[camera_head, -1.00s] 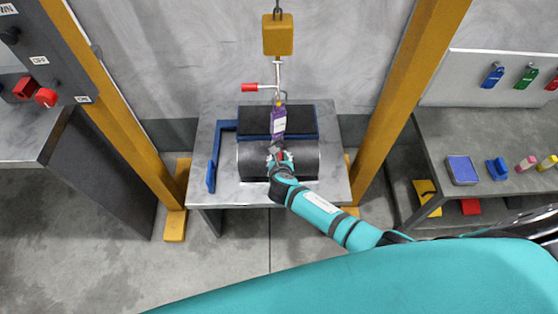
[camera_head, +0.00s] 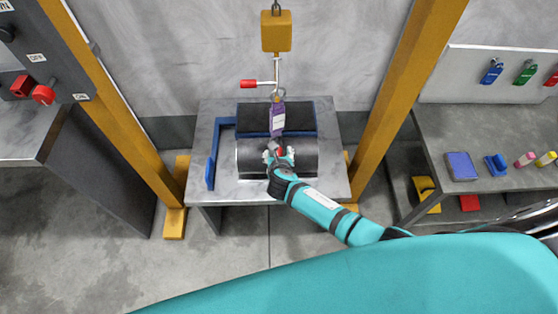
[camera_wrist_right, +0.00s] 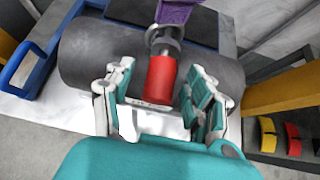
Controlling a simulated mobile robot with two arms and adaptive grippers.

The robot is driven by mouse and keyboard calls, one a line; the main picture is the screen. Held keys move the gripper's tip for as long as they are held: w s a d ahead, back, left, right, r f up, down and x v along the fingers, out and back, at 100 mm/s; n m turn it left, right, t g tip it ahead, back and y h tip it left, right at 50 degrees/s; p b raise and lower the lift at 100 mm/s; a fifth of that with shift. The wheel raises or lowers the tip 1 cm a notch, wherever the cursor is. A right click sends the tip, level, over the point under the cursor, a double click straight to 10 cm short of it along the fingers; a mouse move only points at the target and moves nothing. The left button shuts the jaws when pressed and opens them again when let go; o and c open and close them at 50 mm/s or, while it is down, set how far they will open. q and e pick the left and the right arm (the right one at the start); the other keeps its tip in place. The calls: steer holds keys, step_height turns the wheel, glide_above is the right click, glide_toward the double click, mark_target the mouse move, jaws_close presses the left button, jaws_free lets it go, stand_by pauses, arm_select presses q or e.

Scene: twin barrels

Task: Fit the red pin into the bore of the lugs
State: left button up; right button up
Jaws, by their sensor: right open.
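The red pin (camera_wrist_right: 160,78) shows in the right wrist view as a short red cylinder, with grey metal lugs (camera_wrist_right: 165,40) at its far end. A small red spot of it shows in the head view (camera_head: 281,151). How deep it sits in the bore cannot be told. A purple tagged piece (camera_head: 278,116) hangs above the lugs. My right gripper (camera_head: 279,153) is open; in the wrist view its fingers (camera_wrist_right: 161,80) stand on either side of the pin, with a gap visible on both sides. My left gripper is not in view.
A dark barrel (camera_head: 304,158) lies on the grey table (camera_head: 334,182), in front of a dark block. A yellow hoist block (camera_head: 276,31) and a red-tipped lever (camera_head: 250,84) hang above. Yellow posts (camera_head: 404,80) flank the table. A side bench (camera_head: 500,130) stands right.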

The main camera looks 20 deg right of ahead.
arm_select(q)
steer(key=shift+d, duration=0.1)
arm_select(e)
steer(key=v, duration=1.1)
